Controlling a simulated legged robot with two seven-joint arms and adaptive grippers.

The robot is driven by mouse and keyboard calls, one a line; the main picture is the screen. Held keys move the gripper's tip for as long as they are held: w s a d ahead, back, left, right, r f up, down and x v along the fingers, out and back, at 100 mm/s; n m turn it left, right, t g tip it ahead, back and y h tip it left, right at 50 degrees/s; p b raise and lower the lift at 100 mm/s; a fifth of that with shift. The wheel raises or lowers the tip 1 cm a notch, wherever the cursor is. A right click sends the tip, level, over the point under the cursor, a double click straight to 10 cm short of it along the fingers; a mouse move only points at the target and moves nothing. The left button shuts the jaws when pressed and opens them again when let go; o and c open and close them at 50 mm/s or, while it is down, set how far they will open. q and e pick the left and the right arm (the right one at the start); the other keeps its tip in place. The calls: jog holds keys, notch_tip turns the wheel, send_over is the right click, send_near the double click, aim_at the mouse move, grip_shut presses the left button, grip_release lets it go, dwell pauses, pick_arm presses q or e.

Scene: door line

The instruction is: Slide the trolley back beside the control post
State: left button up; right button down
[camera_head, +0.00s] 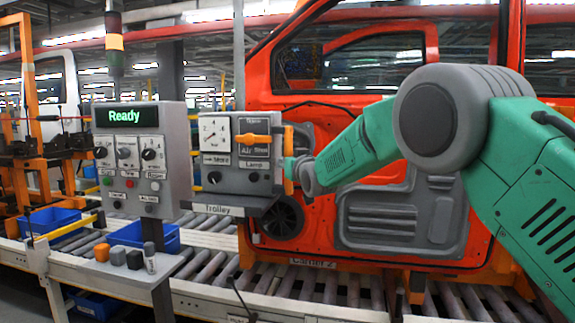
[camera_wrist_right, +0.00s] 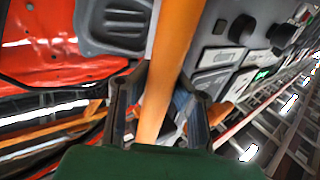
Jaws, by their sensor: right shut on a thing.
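The trolley (camera_head: 220,180) is a grey panel box with a round gauge, an orange lever, knobs and a "Trolley" label, in the middle of the head view. The control post (camera_head: 117,170) is a grey box with a green "Ready" display. It stands just left of the trolley, with almost no gap between them in the picture. My right gripper (camera_head: 296,172) is at the trolley's right edge, on its upright orange handle (camera_head: 288,155). In the right wrist view my right gripper (camera_wrist_right: 162,105) has its fingers on both sides of the orange handle (camera_wrist_right: 172,50). My left gripper is not in view.
An orange-red car door (camera_head: 400,130) stands behind the trolley on a roller conveyor (camera_head: 320,285). A small shelf (camera_head: 135,270) below the post carries several small blocks. Blue bins (camera_head: 145,236) sit at the left. A signal lamp (camera_head: 114,42) rises above the post.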

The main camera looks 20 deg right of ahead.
jog(key=shift+a+f, duration=0.35)
jog(key=shift+f, duration=0.15)
jog(key=c, duration=1.3)
grip_release()
jog(key=shift+s+r, duration=0.1)
jog(key=shift+c, duration=0.2)
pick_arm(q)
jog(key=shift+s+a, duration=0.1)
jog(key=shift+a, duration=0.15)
pick_arm(e)
jog(key=shift+a+r, duration=0.15)
jog(key=shift+r, duration=0.15)
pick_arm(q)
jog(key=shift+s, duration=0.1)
pick_arm(e)
jog(key=shift+s, duration=0.5)
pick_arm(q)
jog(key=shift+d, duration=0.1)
pick_arm(e)
jog(key=s, duration=1.1)
jog(key=shift+d, duration=0.2)
